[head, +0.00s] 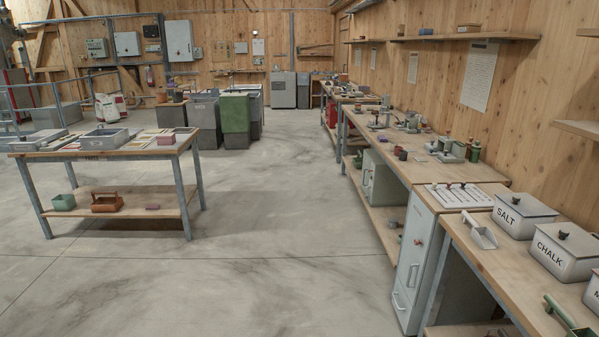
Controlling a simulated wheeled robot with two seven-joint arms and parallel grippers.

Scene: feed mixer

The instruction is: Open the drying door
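A narrow white cabinet (413,265) stands under the right-hand bench, with its front facing the aisle. It has a small red knob or light high on the front and a handle (398,301) low down; its front looks closed. Farther along, a pale grey-green cabinet (380,182) with a handle stands under the same bench, and it also looks closed. No readable label shows which of these carries the drying door. Neither of my grippers is in view.
The concrete floor (270,230) between the benches is clear. A table (130,150) with trays stands at the left. White tins marked SALT (510,216) and CHALK (556,248) and a scoop (478,232) stand on the near right bench. Grey and green bins (236,118) stand at the back.

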